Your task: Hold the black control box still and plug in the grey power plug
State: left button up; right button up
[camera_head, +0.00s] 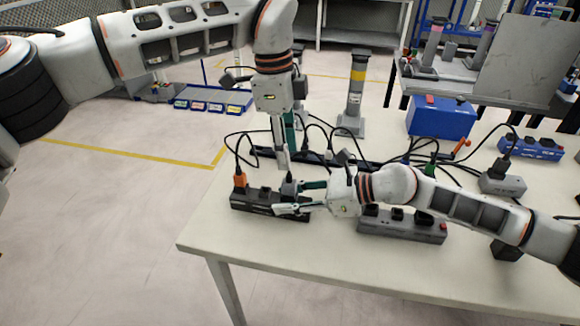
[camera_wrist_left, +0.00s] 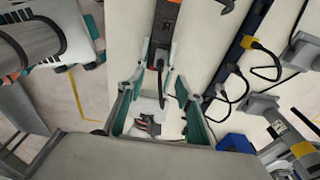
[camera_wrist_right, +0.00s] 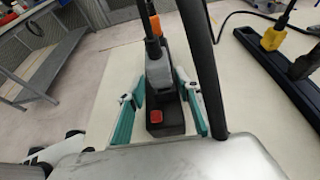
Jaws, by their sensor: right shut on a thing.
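The black control box (camera_head: 262,201) lies near the table's left front edge. An orange plug (camera_head: 240,181) stands at its left end. The grey plug (camera_head: 290,187) stands upright at the box's right part with its cable rising; I cannot tell how deep it sits. It also shows in the right wrist view (camera_wrist_right: 158,73), beside the box's red switch (camera_wrist_right: 156,117). My right gripper (camera_head: 296,198) is shut on the right end of the box, one finger on each side. My left gripper (camera_head: 282,163) points down just above the grey plug, its fingers (camera_wrist_left: 163,68) apart and empty.
A grey power strip (camera_head: 402,227) lies right of the box under my right arm. A dark strip with plugs and several cables runs behind. A blue box (camera_head: 440,117) and grey adapter (camera_head: 502,184) are farther back. The table's left front corner (camera_head: 200,238) is clear.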

pick_arm(q)
jog(key=shift+a+r, duration=0.15)
jog(key=shift+r, duration=1.2)
pick_arm(e)
jog(key=o, duration=1.4)
jog(key=shift+c, duration=0.2)
